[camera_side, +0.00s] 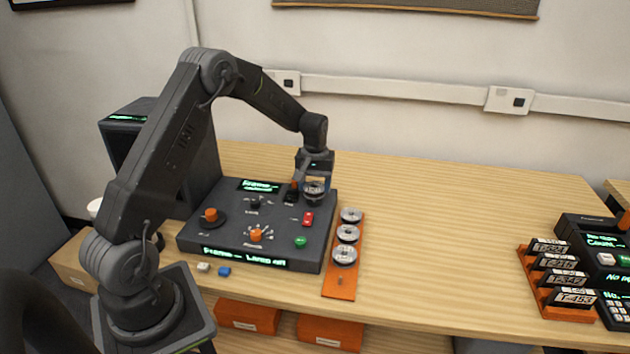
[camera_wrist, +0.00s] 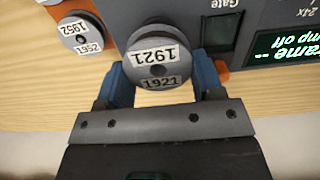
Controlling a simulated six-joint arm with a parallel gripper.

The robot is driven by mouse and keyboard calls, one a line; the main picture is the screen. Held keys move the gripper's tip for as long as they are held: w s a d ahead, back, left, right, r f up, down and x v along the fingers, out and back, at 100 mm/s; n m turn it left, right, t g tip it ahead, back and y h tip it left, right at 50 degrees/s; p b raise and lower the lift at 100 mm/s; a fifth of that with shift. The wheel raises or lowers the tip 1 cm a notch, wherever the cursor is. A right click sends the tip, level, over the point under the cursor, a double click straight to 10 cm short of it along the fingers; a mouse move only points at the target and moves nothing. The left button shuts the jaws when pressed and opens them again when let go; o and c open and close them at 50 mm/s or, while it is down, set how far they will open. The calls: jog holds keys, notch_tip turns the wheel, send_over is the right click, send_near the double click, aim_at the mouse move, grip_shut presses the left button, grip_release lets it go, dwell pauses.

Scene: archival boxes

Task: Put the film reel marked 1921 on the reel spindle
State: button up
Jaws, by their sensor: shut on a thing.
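The film reel marked 1921 (camera_wrist: 157,66) is grey and round, with white labels. It sits between the two blue fingers of my gripper (camera_wrist: 164,80) in the wrist view. In the side view my gripper (camera_side: 314,184) is shut on the reel at the back right corner of the dark film machine (camera_side: 275,222). I cannot tell whether the reel touches the machine. An orange hub on a dark disc (camera_side: 210,215) stands at the machine's left. I cannot tell for sure which part is the reel spindle.
An orange rack (camera_side: 338,292) right of the machine bears three reels and a bare peg at its near end. A reel marked 1952 (camera_wrist: 82,33) shows in the wrist view. Labelled cartridges (camera_side: 558,278) stand at the far right. The table's middle (camera_side: 440,240) is clear.

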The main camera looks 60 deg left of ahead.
jog(key=shift+f, duration=0.15)
dwell(0.3)
jog(key=shift+f, duration=0.7)
jog(key=shift+f, duration=0.35)
dwell(0.4)
jog(key=o, duration=1)
